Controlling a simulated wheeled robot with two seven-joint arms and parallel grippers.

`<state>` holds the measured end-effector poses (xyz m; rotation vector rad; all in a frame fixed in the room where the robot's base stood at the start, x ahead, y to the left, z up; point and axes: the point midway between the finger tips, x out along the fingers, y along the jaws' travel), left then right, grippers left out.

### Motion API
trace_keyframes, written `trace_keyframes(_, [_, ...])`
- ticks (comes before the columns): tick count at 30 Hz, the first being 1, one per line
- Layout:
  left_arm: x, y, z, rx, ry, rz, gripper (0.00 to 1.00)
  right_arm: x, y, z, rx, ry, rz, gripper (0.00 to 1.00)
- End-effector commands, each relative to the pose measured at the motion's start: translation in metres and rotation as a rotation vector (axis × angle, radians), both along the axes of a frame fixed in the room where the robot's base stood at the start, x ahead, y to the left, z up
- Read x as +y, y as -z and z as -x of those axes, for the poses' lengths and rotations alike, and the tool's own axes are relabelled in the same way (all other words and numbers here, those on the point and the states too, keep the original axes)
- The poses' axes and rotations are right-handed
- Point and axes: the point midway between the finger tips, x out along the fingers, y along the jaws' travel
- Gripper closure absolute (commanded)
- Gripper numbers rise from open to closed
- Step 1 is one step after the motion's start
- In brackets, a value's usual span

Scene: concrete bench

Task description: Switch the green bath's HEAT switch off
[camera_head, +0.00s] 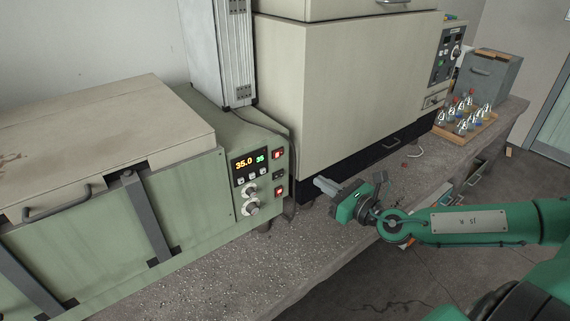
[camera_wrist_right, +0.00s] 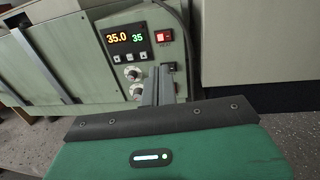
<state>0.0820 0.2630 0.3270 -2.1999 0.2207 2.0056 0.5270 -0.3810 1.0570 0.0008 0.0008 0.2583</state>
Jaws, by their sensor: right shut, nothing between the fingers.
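The green bath (camera_head: 110,215) stands on the left of the bench, with a control panel on its right end. The panel display (camera_head: 248,161) reads 35.0 and 35. An upper red lit switch (camera_head: 277,155) sits right of the display; it also shows in the right wrist view (camera_wrist_right: 164,36), with small lettering beneath that looks like HEAT. A second red switch (camera_head: 279,191) sits lower on the panel; my fingers largely cover that area in the wrist view. My right gripper (camera_head: 318,183) is shut and empty, right of the panel and apart from it in the head view. My left gripper is out of view.
Two knobs (camera_head: 251,199) sit on the panel left of the lower switch. A large beige cabinet (camera_head: 350,85) stands right of the bath. A tray of flasks (camera_head: 465,125) is at the far right. The bench front (camera_head: 215,275) is clear.

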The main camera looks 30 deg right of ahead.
Motion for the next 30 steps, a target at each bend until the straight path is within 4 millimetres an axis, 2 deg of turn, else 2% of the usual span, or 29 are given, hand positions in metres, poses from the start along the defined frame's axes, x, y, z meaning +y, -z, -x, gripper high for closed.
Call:
trace_keyframes(14, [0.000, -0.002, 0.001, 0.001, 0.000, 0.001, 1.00, 0.000, -0.002, -0.004, -0.003, 0.003, 0.000, 1.00])
trace_keyframes(30, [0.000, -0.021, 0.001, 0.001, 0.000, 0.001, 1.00, 0.011, -0.004, -0.045, -0.004, 0.002, -0.002, 1.00])
